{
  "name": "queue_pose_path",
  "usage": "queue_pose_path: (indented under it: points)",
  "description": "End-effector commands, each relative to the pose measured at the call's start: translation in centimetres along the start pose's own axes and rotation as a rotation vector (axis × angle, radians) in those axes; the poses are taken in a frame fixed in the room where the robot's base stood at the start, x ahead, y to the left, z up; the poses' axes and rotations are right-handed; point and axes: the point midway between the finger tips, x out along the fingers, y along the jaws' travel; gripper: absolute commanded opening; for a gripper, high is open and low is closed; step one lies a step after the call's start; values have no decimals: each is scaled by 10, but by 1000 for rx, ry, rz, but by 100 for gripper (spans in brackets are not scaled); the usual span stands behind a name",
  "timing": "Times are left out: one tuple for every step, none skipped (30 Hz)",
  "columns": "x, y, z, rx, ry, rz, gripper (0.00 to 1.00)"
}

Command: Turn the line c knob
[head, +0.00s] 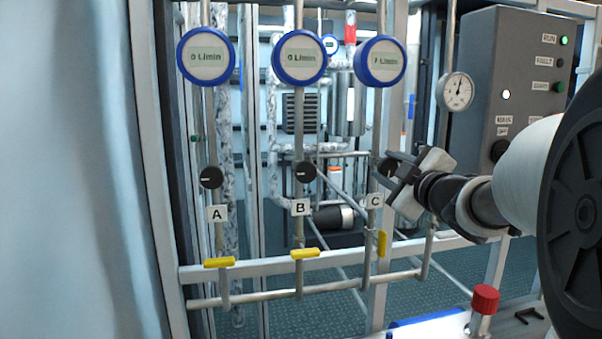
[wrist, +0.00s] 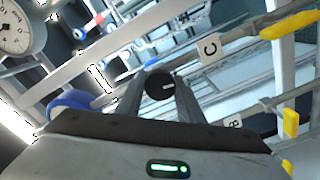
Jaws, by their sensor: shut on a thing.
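The line C knob is a small round black knob with a pale pointer mark, seen in the wrist view (wrist: 160,86). My gripper (wrist: 160,92) has its two fingers on either side of this knob and is shut on it. In the head view my gripper (head: 391,168) reaches line C from the right, just above the label C (head: 374,201). There the knob is mostly hidden by the fingers. The line C flow meter (head: 381,61) has a blue rim and reads in L/min; its digit is hard to read.
Black knobs on line A (head: 211,177) and line B (head: 305,172) stand to the left. The yellow handles of A (head: 219,262) and B (head: 305,254) lie level; that of C (head: 382,243) is upright. A pressure gauge (head: 455,92) and grey control box (head: 519,80) are at right.

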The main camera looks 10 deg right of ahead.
Motion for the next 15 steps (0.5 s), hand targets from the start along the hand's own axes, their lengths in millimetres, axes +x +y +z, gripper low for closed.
queue_pose_path:
  points:
    - [0,-1,0,-20,1,1,12]
    - [0,0,0,-30,1,2,12]
    - [0,0,0,-42,1,2,12]
    - [0,0,0,-51,1,1,12]
    - [0,0,0,-59,1,1,12]
    - [0,0,0,-66,1,1,12]
    - [0,0,0,-71,1,1,12]
    - [0,0,0,-75,1,1,12]
    - [0,0,-1,-79,1,1,12]
    - [0,1,-1,-81,1,1,12]
    - [0,1,-1,-83,1,1,12]
    - [0,1,-1,-85,1,1,12]
    - [0,1,-1,-86,1,1,12]
    - [0,1,-1,-86,1,1,12]
    - [0,1,-1,-86,1,1,12]
